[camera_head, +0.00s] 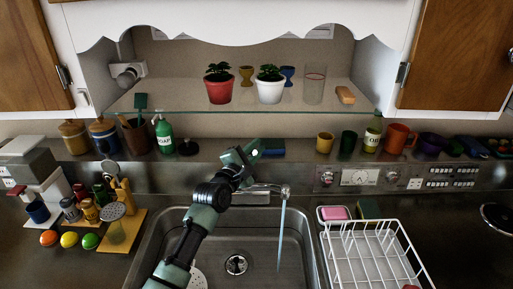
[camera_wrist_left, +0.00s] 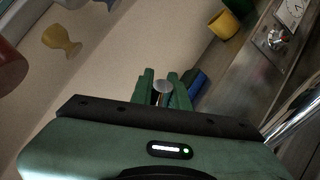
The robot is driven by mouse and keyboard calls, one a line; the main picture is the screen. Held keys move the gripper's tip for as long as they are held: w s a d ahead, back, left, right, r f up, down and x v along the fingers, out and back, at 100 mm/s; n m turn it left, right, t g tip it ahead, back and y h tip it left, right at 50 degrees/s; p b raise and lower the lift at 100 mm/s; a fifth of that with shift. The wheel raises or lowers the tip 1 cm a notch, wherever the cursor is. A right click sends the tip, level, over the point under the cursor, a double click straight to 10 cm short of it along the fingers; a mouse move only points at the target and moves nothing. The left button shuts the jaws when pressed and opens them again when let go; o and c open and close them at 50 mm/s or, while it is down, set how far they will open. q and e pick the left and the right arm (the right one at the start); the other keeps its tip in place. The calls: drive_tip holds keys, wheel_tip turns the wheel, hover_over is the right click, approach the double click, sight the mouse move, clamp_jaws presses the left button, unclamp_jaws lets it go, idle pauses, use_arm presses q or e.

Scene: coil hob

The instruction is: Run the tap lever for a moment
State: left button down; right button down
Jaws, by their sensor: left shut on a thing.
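The metal tap (camera_head: 268,188) reaches over the sink from the back, and a pale blue stream of water (camera_head: 282,235) falls from its spout end into the basin. My left gripper (camera_head: 246,153) is behind the sink, above the tap's base. In the left wrist view the gripper (camera_wrist_left: 163,88) is shut on the tap lever (camera_wrist_left: 162,87), whose round metal end shows between the two green fingers. In the head view the lever is hidden by the gripper. My right gripper is in neither view.
The steel sink (camera_head: 150,245) lies below my left arm. A white dish rack (camera_head: 375,250) stands to its right, near a pink sponge (camera_head: 334,213). A soap bottle (camera_head: 164,135) and several cups line the back ledge. A glass shelf (camera_head: 330,108) with plants hangs above.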

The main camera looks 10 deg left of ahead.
use_arm(q)
drive_tip(key=c, duration=1.4)
unclamp_jaws()
drive_tip(key=shift+o, duration=0.2)
drive_tip(key=shift+s+a+f, duration=0.1)
drive_tip(key=shift+s+f, duration=0.05)
drive_tip(key=shift+s, duration=0.25)
drive_tip(key=b+v, duration=0.1)
drive_tip(key=v, duration=0.6)
drive_tip(key=shift+b, duration=0.35)
